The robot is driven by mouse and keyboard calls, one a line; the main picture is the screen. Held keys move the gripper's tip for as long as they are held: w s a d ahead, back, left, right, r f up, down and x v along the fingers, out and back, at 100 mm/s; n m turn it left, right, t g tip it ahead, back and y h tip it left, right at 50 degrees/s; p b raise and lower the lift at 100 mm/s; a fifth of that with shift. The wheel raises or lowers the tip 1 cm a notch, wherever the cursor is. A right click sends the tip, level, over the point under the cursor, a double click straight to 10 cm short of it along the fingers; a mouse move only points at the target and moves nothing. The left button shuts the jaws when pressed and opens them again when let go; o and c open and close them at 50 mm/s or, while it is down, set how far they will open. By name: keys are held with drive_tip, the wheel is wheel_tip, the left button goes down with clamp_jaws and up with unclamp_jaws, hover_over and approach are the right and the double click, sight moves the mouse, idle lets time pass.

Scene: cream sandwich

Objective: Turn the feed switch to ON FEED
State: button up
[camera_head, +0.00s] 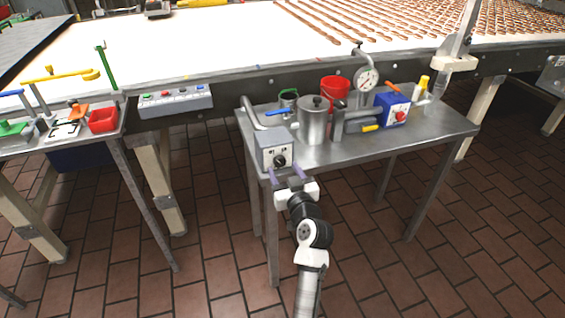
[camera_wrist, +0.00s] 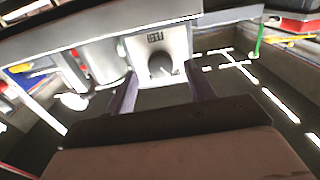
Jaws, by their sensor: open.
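The feed switch (camera_head: 280,160) is a dark round knob on the front of a grey box (camera_head: 273,143) at the front left corner of the metal table. In the wrist view the knob (camera_wrist: 161,65) sits on a pale panel (camera_wrist: 158,45) under the label FEED. A light pointer mark shows toward the knob's lower right. My gripper (camera_head: 286,176) is open in front of the box, its two purple fingers apart and empty. In the wrist view the fingers (camera_wrist: 160,88) stand either side of the knob, a little below it in the picture. I see no contact with the knob.
The metal table (camera_head: 445,126) also holds a steel pot (camera_head: 313,122), a red bucket (camera_head: 335,92), a gauge (camera_head: 366,79) and a blue box with a red knob (camera_head: 393,109). A conveyor (camera_head: 200,50) runs behind. The tiled floor (camera_head: 350,240) in front is clear around my arm.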

sight(279, 161)
drive_tip(key=shift+x, duration=1.3)
drive_tip(key=c, duration=1)
